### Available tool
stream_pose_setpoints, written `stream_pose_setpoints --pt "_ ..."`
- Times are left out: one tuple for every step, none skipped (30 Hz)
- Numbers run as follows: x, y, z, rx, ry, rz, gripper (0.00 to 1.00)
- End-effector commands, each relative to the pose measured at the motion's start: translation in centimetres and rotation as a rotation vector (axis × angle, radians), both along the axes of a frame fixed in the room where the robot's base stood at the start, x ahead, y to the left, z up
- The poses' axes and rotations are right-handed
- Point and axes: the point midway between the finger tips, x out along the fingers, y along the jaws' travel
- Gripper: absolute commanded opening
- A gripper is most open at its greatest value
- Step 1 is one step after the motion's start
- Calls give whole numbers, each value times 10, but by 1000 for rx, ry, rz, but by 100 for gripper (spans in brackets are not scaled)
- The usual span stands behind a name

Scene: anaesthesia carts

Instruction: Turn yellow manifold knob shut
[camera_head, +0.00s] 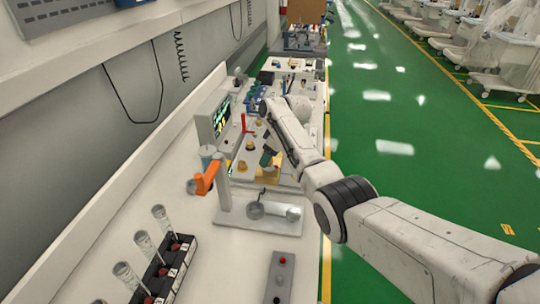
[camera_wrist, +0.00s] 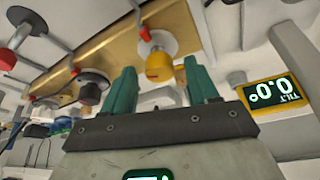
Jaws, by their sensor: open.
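In the wrist view, the yellow knob (camera_wrist: 159,66) sits on a round pale flange on a brass-coloured manifold bar (camera_wrist: 112,48). A red tab shows at its stem. My gripper (camera_wrist: 160,78) is open, with one teal finger to each side of the knob in the picture. The knob appears beyond the fingertips, and I see no contact; the exact depth is hard to tell. In the head view, my gripper (camera_head: 269,157) is low over the bench by a yellowish block (camera_head: 268,174); the arm and small size keep me from picking out the knob there.
A tilt display (camera_wrist: 272,98) reads 0.0. In the head view, a stand with an orange clamp (camera_head: 207,178) and a tube rack (camera_head: 168,268) stand nearer; green floor lies right.

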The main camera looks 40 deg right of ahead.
Motion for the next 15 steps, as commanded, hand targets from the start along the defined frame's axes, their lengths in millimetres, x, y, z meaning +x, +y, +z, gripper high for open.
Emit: stream_pose_setpoints --pt "0 0 0 0 0 0 59" --pt "0 0 0 0 0 0 56" --pt "0 0 0 0 0 0 52" --pt "0 0 0 0 0 0 49" --pt "0 0 0 0 0 0 46" --pt "0 0 0 0 0 0 43" --pt "0 0 0 0 0 0 40" --pt "0 0 0 0 0 0 37" --pt "0 0 0 0 0 0 33" --pt "0 0 0 0 0 0 30" --pt "0 0 0 0 0 0 27" --pt "0 0 0 0 0 0 24" --pt "0 0 0 0 0 0 21" --pt "0 0 0 0 1 0 18" --pt "0 0 0 0 1 0 14"
